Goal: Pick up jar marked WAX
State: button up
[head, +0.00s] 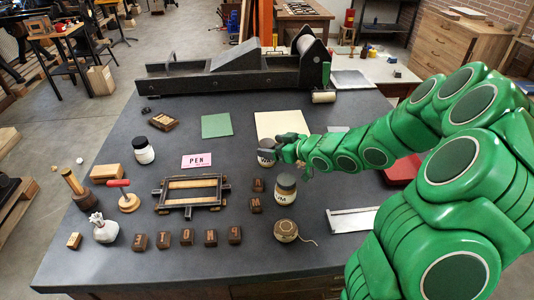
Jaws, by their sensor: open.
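A small jar with a grey lid and a pale label (265,158) stands on the dark table in the head view, partly hidden by my gripper; its label cannot be read. My gripper (283,148) is open right beside this jar, at its right side; whether it touches the jar cannot be told. A larger jar with a dark lid (285,191) stands nearer, its label only partly legible. A white jar with a black lid (144,151) stands at the left; its label is too small to read. Which jar says WAX cannot be told.
A long black press (215,75) spans the table's back. A wooden frame (191,190), several letter blocks (187,237), a twine ball (286,231) and a pink card (196,160) lie in front. A cream sheet (281,122) lies behind the gripper; a metal tray (350,220) lies right.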

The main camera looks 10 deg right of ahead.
aim_at(264, 145)
jog(key=shift+x, duration=2.4)
jog(key=shift+c, duration=0.2)
